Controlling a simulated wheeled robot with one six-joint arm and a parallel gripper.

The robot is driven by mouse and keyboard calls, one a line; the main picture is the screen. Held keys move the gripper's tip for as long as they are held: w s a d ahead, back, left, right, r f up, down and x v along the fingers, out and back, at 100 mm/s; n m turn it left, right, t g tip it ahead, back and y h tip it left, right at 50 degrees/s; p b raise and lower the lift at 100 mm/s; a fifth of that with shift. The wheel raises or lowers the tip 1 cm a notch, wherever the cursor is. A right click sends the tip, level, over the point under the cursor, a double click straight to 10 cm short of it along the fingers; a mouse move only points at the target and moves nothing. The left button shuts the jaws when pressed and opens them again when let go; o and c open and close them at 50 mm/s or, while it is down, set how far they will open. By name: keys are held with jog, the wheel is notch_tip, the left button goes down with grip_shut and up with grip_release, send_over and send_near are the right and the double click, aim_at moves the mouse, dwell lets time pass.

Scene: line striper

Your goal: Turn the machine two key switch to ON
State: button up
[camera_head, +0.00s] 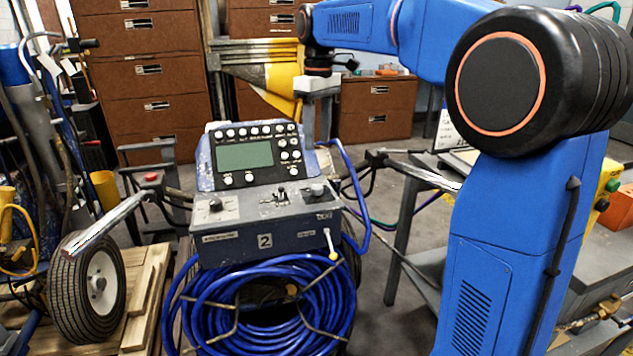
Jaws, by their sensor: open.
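Machine two is a blue-grey console (220,225) with a "2" label (265,241) on its front. Its sloped panel carries a greenish screen (245,156) and several round buttons. The lower box top has a dark knob at the left (215,204), small levers in the middle (281,193) and another knob at the right (318,188). I cannot tell which of these is the key switch, or its position. My gripper (317,135) points down beside the upper right of the screen panel, apart from the knobs. It is open and looks empty; its fingertips are partly hidden.
A coiled blue hose (262,305) hangs on the console's front. Handlebars (110,222) stick out to both sides. A wheel (95,282) and a wooden pallet (150,285) are at the left. Brown drawer cabinets (145,60) stand behind, and a grey bench (400,225) at the right.

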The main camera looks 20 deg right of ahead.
aim_at(316, 186)
jog(key=f, duration=1.3)
jog(key=shift+s+a+f, duration=0.15)
jog(key=shift+s+f, duration=0.05)
jog(key=c, duration=1.1)
